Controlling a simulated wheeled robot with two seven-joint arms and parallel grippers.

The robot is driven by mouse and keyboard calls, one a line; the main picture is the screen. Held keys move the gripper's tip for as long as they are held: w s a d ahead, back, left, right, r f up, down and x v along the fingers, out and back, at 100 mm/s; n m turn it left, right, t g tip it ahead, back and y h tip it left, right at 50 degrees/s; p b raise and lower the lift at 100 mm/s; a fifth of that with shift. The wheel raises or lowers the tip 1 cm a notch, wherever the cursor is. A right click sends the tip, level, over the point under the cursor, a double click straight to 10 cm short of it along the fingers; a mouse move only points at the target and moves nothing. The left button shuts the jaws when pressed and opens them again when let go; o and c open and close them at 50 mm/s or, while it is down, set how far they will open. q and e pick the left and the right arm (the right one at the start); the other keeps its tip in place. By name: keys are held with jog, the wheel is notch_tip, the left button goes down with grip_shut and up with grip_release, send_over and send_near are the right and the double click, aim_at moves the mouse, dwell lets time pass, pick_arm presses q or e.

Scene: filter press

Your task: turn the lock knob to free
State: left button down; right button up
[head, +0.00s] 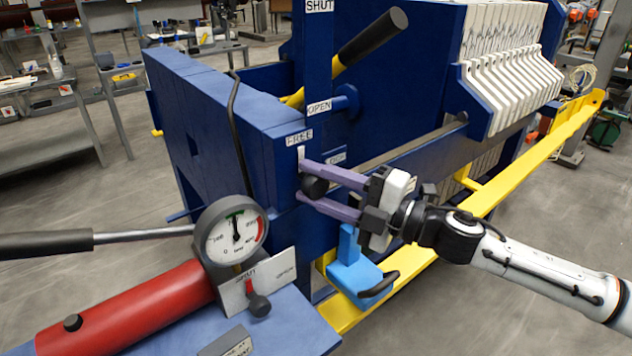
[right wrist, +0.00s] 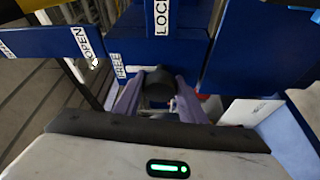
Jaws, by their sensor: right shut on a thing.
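The black lock knob (head: 314,187) sits on the blue press frame, below the FREE label (head: 299,138). A small white mark (head: 302,154) stands between knob and label. In the right wrist view the knob (right wrist: 158,86) shows between my purple fingers, with the FREE label (right wrist: 119,66) to its left and the LOCK label (right wrist: 162,17) above. My right gripper (head: 303,181) is shut on the knob, one finger on each side; it also shows in the right wrist view (right wrist: 158,82). The knob's lower part is hidden by the gripper. My left gripper is out of view.
A gauge (head: 232,232), a red cylinder (head: 130,307) and a small SHUT/OPEN lever (head: 258,302) stand at front left. A yellow rail (head: 510,170) runs along the press.

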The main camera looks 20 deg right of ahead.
jog(key=o, duration=1.1)
jog(key=shift+c, duration=0.2)
jog(key=shift+s+d+f, duration=0.15)
jog(key=shift+s, duration=0.05)
jog(key=b+v, duration=0.4)
jog(key=v, duration=0.5)
jog(key=shift+s+d, duration=0.3)
